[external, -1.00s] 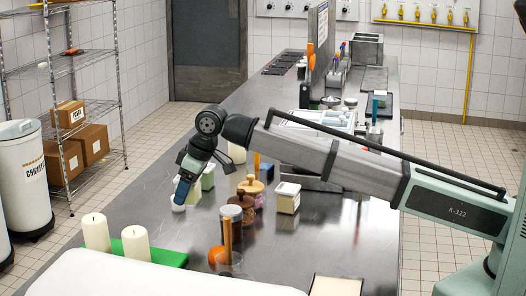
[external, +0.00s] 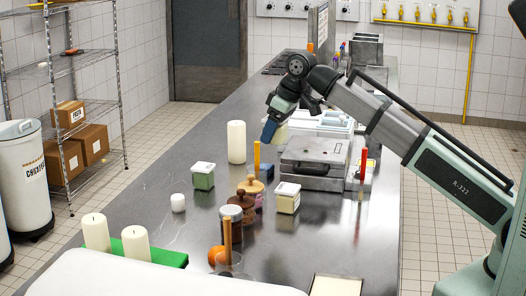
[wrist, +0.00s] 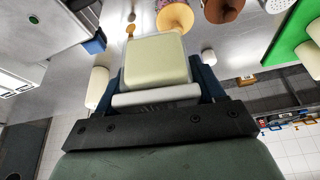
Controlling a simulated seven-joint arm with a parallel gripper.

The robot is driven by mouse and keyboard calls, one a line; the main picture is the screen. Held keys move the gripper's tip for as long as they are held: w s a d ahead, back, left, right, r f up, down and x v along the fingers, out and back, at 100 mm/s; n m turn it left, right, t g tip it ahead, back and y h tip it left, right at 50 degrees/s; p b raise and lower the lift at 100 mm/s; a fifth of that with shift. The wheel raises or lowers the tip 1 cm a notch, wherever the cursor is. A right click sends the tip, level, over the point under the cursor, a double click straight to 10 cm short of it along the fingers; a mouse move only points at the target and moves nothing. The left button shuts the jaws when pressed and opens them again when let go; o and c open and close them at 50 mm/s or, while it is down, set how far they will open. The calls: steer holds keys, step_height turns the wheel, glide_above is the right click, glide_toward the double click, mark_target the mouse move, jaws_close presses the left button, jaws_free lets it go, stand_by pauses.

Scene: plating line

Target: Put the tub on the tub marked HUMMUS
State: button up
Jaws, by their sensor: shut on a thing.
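My gripper (external: 271,131) is raised above the counter near the grey press and angled downward. It is shut on a pale cream tub (external: 282,132), which is partly hidden behind the fingers. In the wrist view the held tub (wrist: 155,62) sits between my blue fingers (wrist: 158,88). Two more tubs stand on the counter, apart from my gripper: a green-sided tub with a white lid (external: 203,177) and a yellowish tub with a white lid (external: 286,199). I cannot read a HUMMUS marking on any tub.
A tall white candle (external: 236,142) stands left of my gripper. The grey press (external: 314,160) is just below and right. Brown wooden jars (external: 241,206) stand between the two standing tubs. A small white candle (external: 178,203) and a green board (external: 168,256) with candles are nearer.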

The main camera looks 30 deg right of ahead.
mark_target(284, 139)
steer(key=shift+n, duration=0.4)
steer(key=s, duration=0.1)
steer(key=s+d+f, duration=0.1)
steer(key=s, duration=0.1)
steer(key=shift+s+d+f, duration=0.2)
steer(key=shift+s+f, duration=0.05)
steer(key=shift+f, duration=0.1)
steer(key=shift+n+g, duration=0.3)
steer(key=shift+n, duration=0.2)
steer(key=shift+s+f, duration=0.2)
steer(key=shift+f, duration=2.4)
steer(key=shift+s+f, duration=0.15)
steer(key=shift+f, duration=2.4)
steer(key=o, duration=1.2)
steer(key=shift+f, duration=0.15)
steer(key=shift+d+v, duration=0.1)
steer(key=shift+v, duration=3)
steer(key=shift+d+v, duration=0.15)
steer(key=shift+v, duration=2.9)
steer(key=shift+w, duration=0.1)
